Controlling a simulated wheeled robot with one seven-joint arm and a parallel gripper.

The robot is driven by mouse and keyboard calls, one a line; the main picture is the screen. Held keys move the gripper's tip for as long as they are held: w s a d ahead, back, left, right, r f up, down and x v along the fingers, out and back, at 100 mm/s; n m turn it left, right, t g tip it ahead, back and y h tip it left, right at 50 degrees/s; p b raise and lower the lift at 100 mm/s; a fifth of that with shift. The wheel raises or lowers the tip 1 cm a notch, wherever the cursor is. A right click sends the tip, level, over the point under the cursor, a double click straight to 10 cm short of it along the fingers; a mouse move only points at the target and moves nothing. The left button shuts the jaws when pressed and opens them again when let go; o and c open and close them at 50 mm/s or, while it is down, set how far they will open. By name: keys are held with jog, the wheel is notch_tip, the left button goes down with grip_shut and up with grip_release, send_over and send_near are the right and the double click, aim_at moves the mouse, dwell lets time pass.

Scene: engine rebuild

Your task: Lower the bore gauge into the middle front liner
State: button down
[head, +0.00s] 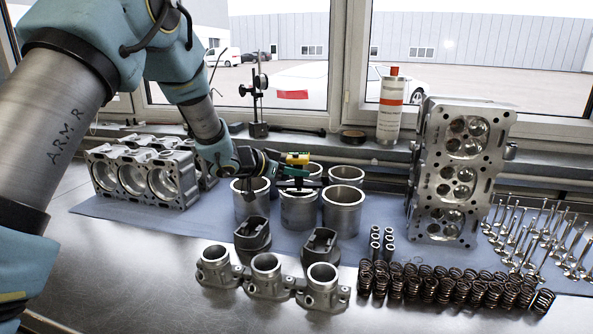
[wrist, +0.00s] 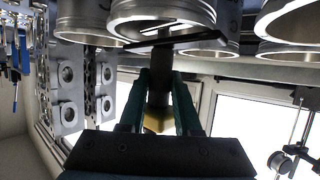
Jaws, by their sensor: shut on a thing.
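My gripper (head: 290,181) has green fingers. It is shut on the bore gauge, whose yellow top (head: 297,158) sticks up above the fingers. In the wrist view the green fingers (wrist: 158,92) close around the gauge's dark body (wrist: 160,72), with a dark crossbar beyond. The middle front liner (head: 299,210) is a grey metal cylinder standing upright on the blue mat. My gripper is over its open top, close to the rim.
The left front liner (head: 251,205) and right front liner (head: 342,215) stand close on either side, with more liners behind. Two dark pieces (head: 253,235) and a metal casting (head: 267,283) lie in front. Springs (head: 455,288) and a cylinder head (head: 459,170) are at right.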

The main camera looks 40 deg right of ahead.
dwell(0.5)
jog(key=c, duration=0.5)
grip_release()
jog(key=b+v, duration=0.3)
jog(key=v, duration=0.7)
jog(key=shift+a+r, duration=0.1)
jog(key=shift+a, duration=0.25)
